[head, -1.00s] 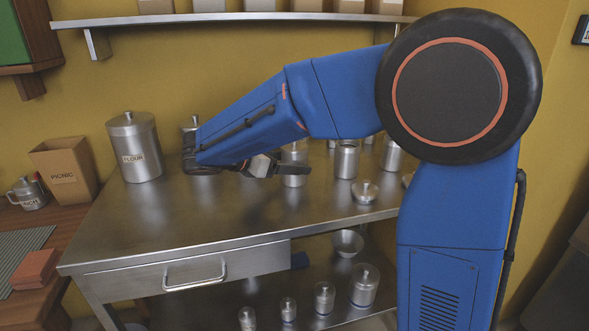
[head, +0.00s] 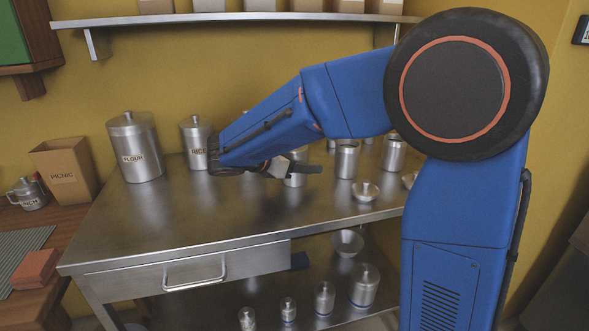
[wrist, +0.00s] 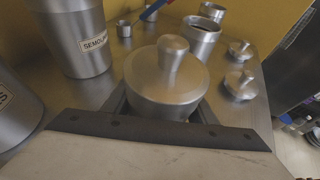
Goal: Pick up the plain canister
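A steel canister with a domed lid and round knob (wrist: 165,82) stands just ahead of my gripper in the wrist view. I see no label on it from this angle. In the head view a canister (head: 295,182) stands on the steel table, partly hidden by my gripper (head: 292,166). My gripper also shows along the bottom of the wrist view (wrist: 161,113), its dark fingers spread to either side of the canister. It looks open; I see no clear contact. A canister marked SEMOLINA (wrist: 78,40) stands to the left in the wrist view.
Flour (head: 135,147) and rice (head: 196,142) canisters stand left of my arm. Open canisters (head: 347,160) and loose lids (head: 365,191) are to the right. The table's front left (head: 165,225) is clear. Lidded canisters (head: 325,298) stand on the shelf below.

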